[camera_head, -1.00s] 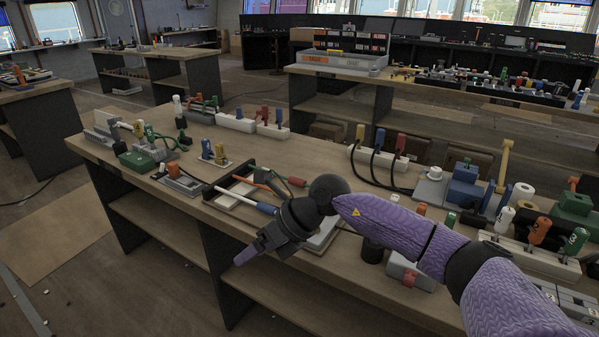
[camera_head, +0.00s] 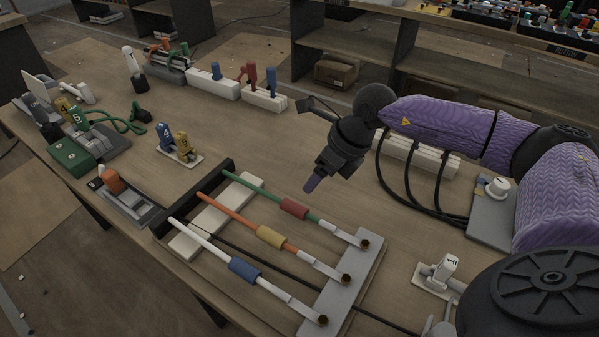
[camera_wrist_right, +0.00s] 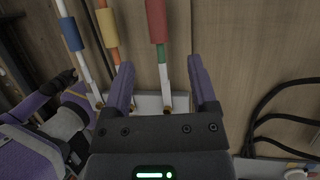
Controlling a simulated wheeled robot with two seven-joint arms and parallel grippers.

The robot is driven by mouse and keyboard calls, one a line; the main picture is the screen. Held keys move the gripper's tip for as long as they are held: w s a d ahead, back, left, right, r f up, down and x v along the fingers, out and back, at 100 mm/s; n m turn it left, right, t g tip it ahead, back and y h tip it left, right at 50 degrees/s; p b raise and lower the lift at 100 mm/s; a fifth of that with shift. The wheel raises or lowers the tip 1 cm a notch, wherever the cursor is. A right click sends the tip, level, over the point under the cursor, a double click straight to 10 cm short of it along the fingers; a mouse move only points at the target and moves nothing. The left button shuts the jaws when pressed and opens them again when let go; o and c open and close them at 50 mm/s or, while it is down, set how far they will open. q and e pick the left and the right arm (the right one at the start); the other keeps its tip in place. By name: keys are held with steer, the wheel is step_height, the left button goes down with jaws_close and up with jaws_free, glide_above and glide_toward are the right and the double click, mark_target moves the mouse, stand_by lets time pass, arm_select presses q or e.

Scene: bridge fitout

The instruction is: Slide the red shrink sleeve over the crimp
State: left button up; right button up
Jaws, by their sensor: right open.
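The red shrink sleeve (camera_head: 294,208) is around the green cable (camera_head: 250,187). A short length of green shows between the sleeve and the pale crimp (camera_head: 328,227), which is bare. The crimp's lug is bolted to a grey terminal bar (camera_head: 352,284). My right gripper (camera_head: 309,188) is above the bench, beyond the sleeve. In the right wrist view the open gripper (camera_wrist_right: 161,62) has its fingers either side of the green cable's line, on the crimp side of the red sleeve (camera_wrist_right: 157,20), touching nothing visible. My left arm (camera_wrist_right: 35,145) partly shows there; its jaws are unclear.
An orange cable with a yellow sleeve (camera_head: 270,237) and a white cable with a blue sleeve (camera_head: 245,270) run alongside. A black rail (camera_head: 193,197) holds the cables' far ends. Black looped leads (camera_head: 409,185) stand to the right.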

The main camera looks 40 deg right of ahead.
mark_target(297, 205)
steer(key=b+x, duration=0.2)
steer(key=x, duration=0.7)
steer(key=shift+s+a+f+b, duration=0.1)
steer(key=shift+a+f+b, duration=0.15)
steer(key=shift+f+b, duration=0.15)
steer(key=shift+r, duration=0.1)
steer(key=shift+c, duration=0.4)
jaws_close()
arm_select(q)
steer(key=f, duration=0.1)
steer(key=s+a+f, duration=0.1)
steer(key=shift+s+a+f, duration=0.1)
steer(key=shift+a+f, duration=0.2)
steer(key=shift+f, duration=0.1)
steer(key=shift+s, duration=0.25)
steer(key=shift+s+g, duration=0.3)
steer(key=shift+s, duration=0.05)
steer(key=shift+w, duration=0.15)
steer(key=shift+w, duration=0.4)
